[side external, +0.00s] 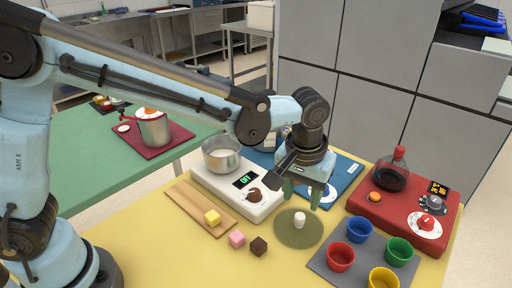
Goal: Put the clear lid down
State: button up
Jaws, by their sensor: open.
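The clear lid (288,237) looks like a round, see-through olive disc with a white knob. It lies flat on the yellow table, in front of the blue mat. My gripper (302,194) is open and empty, with its green fingers pointing down. In the picture it is just above and behind the lid's knob, apart from it. The exact height of the fingertips over the table is hard to tell.
A steel pot (221,163) with pale contents stands on a white scale (236,193) to the left. A red hotplate (429,233) with a dark-filled flask is at right. Coloured cups on a grey mat (328,267) stand front right. Small cubes and a wooden board (190,205) lie left.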

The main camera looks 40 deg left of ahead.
notch_tip(320, 180, up, 6)
jog(key=s+a+r+m+t, duration=0.15)
jog(key=s+a, duration=0.25)
jog(key=a, duration=0.7)
jog(key=s+a+f+t, duration=0.2)
jog(key=s+a+t, duration=0.2)
jog(key=a, duration=0.5)
jog(key=s, duration=0.2)
jog(key=shift+s+a+f+m, duration=0.15)
jog(key=shift+s+f+m, duration=0.1)
jog(key=shift+s+m, duration=0.1)
